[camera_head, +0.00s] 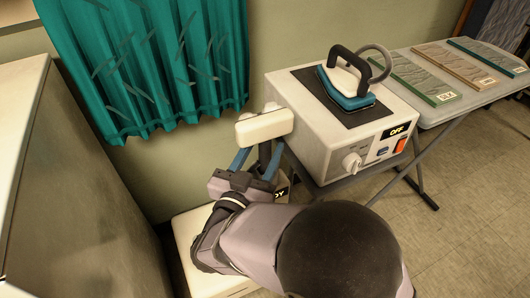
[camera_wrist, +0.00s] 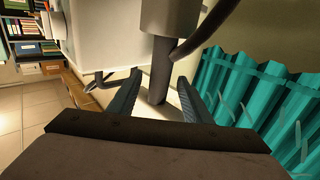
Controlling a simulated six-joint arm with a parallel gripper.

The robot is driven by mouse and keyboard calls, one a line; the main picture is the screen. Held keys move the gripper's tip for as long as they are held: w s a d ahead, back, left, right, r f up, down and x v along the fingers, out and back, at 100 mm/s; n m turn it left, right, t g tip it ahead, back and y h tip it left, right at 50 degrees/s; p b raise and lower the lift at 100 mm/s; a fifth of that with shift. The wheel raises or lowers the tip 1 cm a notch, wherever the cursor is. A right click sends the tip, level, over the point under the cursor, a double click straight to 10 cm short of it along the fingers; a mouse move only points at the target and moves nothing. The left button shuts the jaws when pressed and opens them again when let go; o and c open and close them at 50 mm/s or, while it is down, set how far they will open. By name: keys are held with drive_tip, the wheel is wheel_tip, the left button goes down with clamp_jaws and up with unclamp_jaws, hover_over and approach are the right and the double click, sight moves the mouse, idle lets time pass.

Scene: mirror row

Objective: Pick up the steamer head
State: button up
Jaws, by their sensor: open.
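The steamer head (camera_head: 264,126) is a cream block with a dark handle below it, at the left side of the white station box in the head view. In the wrist view its pale body (camera_wrist: 172,18) is at the top and its dark handle (camera_wrist: 160,72) runs down between my fingers. My gripper (camera_head: 257,162) is open, with its blue fingers on either side of the handle, just under the cream block. In the wrist view my gripper (camera_wrist: 156,88) shows gaps beside the handle. I cannot tell whether either finger touches it.
The station box (camera_head: 330,132) carries an iron (camera_head: 345,82) and a panel reading OFF. A grey table (camera_head: 440,62) with flat coloured boards stands at right. A teal curtain (camera_head: 150,60) hangs behind. A dark hose (camera_wrist: 205,30) curves beside the handle.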

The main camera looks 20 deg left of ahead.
drive_tip(key=shift+w+r, duration=0.1)
drive_tip(key=shift+w, duration=2.5)
clamp_jaws()
